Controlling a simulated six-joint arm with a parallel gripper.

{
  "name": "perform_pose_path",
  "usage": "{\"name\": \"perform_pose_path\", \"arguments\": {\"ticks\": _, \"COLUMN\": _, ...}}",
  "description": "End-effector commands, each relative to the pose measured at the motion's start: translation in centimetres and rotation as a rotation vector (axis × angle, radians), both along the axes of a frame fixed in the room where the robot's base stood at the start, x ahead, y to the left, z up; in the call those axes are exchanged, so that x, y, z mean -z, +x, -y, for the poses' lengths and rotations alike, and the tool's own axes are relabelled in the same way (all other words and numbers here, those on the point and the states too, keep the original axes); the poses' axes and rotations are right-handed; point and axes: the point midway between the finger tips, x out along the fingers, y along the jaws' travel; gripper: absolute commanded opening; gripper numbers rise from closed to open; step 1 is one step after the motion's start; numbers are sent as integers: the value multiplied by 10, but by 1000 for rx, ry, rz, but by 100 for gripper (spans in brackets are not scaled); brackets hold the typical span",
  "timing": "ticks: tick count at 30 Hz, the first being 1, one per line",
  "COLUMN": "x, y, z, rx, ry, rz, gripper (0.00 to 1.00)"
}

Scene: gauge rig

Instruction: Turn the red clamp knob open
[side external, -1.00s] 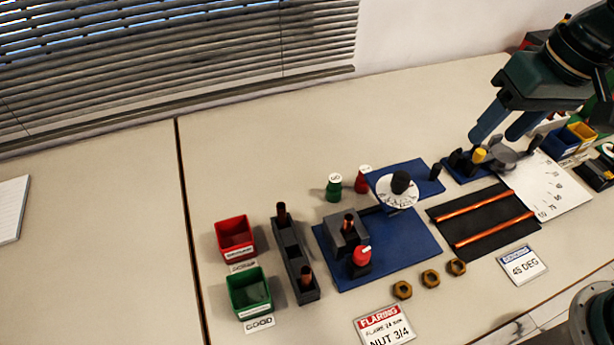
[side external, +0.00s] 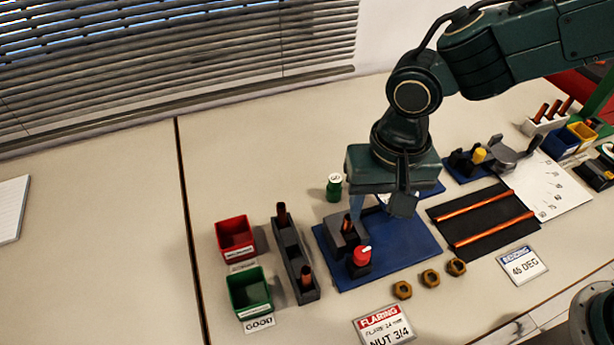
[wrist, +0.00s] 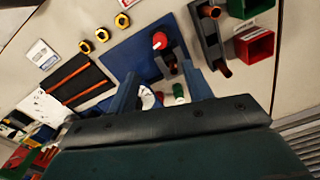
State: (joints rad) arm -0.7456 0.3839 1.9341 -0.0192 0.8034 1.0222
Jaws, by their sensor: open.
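The red clamp knob (side external: 362,254) sits on the front of a dark clamp block (side external: 341,236) on a blue base plate (side external: 400,250). A copper tube stands upright in the block. The knob also shows in the wrist view (wrist: 159,41), beyond the fingertips. My gripper (side external: 380,208) is above the back of the blue plate, behind and above the knob, apart from it. In the wrist view my gripper (wrist: 165,85) has its two blue fingers spread with nothing between them. The gripper hides most of the white dial behind the block.
A dark rack (side external: 295,262) with copper tubes stands left of the plate, beside red (side external: 234,238) and green (side external: 250,291) bins. Brass nuts (side external: 430,278) lie to the right front. A green-bodied, white-capped bottle (side external: 334,188) stands behind the plate. The table's left side is mostly clear.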

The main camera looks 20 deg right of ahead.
Motion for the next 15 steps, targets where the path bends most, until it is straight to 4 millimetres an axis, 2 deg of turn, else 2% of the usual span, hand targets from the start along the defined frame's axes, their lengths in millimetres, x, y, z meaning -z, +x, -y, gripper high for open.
{"name": "perform_pose_path", "arguments": {"ticks": 8, "x": 8, "y": 0, "z": 0, "rx": -1, "ry": 0, "rz": 0, "gripper": 50}}
{"name": "perform_pose_path", "arguments": {"ticks": 15, "x": 33, "y": 0, "z": 0, "rx": -1, "ry": -2, "rz": -3, "gripper": 50}}
